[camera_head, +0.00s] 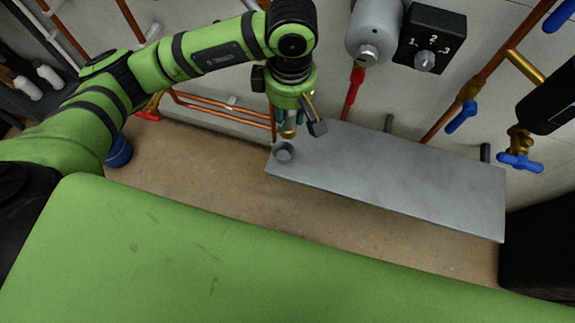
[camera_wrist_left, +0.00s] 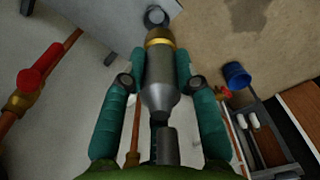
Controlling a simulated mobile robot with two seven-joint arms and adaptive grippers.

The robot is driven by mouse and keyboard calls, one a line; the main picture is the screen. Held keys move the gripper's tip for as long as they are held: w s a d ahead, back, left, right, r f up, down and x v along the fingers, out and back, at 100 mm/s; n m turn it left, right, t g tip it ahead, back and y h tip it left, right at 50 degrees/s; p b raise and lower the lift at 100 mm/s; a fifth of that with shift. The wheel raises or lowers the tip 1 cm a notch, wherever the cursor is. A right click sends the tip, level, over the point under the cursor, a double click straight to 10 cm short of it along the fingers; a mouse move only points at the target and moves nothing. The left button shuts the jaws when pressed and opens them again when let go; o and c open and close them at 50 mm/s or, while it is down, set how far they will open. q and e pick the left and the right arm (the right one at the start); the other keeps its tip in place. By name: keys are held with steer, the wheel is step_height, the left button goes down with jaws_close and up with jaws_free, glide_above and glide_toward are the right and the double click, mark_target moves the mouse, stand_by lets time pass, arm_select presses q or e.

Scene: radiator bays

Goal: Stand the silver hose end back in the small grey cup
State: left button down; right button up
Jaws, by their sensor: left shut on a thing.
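The silver hose end (camera_wrist_left: 160,78), with a brass ring near its far end, lies between the two teal fingers of my left gripper (camera_wrist_left: 161,82) in the wrist view. The gripper is shut on it. In the head view my left gripper (camera_head: 289,121) points down just above the small grey cup (camera_head: 283,152), largely hiding the hose end. The cup stands at the left end of the grey shelf (camera_head: 400,180). The cup also shows beyond the hose end's tip in the wrist view (camera_wrist_left: 155,17); the hose end appears apart from it. My right gripper is not in view.
A grey cylinder (camera_head: 374,30) with a red-sleeved pipe and a black dial box (camera_head: 431,38) are on the wall behind the shelf. Copper pipes and blue-handled valves (camera_head: 520,161) stand at the right. A blue bucket (camera_head: 119,152) is on the floor at left. Most of the shelf top is clear.

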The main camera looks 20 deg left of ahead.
arm_select(q)
steer(key=s+d+f+n+b, duration=0.2)
steer(key=d+f+n+b, duration=0.45)
steer(key=f+n, duration=0.4)
steer(key=shift+n, duration=0.45)
steer(key=w+a+f, duration=0.2)
steer(key=a+f, duration=0.1)
steer(key=w+a+f+p, duration=0.1)
steer(key=w+a+f, duration=0.1)
steer(key=a+f, duration=0.1)
steer(key=w+a+f, duration=0.1)
steer(key=a+f, duration=0.2)
steer(key=f, duration=0.1)
steer(key=shift+w+a+f+p, duration=0.1)
steer(key=shift+w+f+p, duration=0.2)
steer(key=shift+w+f, duration=0.1)
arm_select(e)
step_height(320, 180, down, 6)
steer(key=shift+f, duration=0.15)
arm_select(q)
steer(key=shift+f+b, duration=0.4)
steer(key=c, duration=0.9)
jaws_free()
steer(key=shift+r, duration=0.1)
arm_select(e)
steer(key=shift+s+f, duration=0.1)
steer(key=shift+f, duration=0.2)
